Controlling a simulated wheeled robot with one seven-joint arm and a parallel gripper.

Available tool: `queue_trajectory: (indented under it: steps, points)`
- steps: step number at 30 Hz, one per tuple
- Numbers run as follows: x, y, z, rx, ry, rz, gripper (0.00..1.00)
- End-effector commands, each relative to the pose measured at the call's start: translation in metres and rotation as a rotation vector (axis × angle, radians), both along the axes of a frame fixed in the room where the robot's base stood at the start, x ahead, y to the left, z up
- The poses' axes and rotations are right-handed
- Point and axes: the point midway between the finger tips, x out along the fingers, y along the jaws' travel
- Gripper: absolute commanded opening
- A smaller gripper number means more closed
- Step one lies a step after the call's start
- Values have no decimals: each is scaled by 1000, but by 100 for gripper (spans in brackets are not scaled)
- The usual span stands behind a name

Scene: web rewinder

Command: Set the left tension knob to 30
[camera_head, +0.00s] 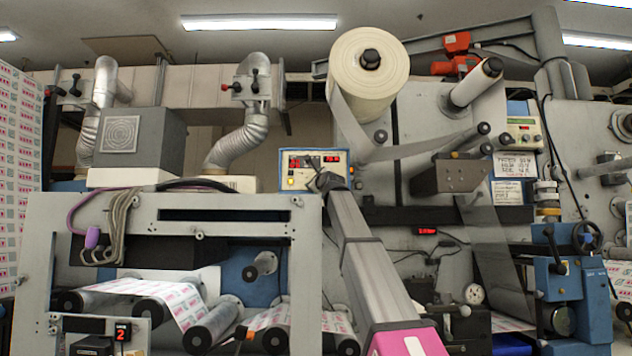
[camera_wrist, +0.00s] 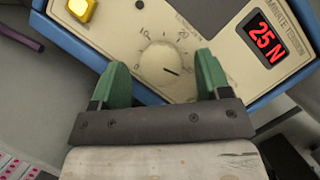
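In the wrist view, a round cream tension knob (camera_wrist: 158,60) sits on a cream panel (camera_wrist: 215,35) with a blue frame. A dial scale surrounds it, and its dark pointer line points to the lower right. A red display (camera_wrist: 265,38) beside it reads 25 N. My gripper (camera_wrist: 162,64) is open, with one green finger on each side of the knob and visible gaps between. In the head view, my gripper (camera_head: 323,181) is in front of the small control panel (camera_head: 313,155) and hides part of its lower face. The displays there are too small to read surely.
A lit yellow button (camera_wrist: 82,9) is at the panel's upper left in the wrist view. A large white roll (camera_head: 362,75) hangs above the panel in the head view. A grey machine frame (camera_head: 220,216) stands left of my arm, with printed web below.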

Motion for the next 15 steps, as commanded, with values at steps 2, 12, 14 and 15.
queue_trajectory:
  steps: [2,12,14,15]
  points:
    - [0,0,0,0,-1,-1,69]
    - [-7,-2,-1,1,-2,0,69]
    - [-12,-4,-3,1,-2,0,69]
    - [-17,-5,-4,1,-2,0,69]
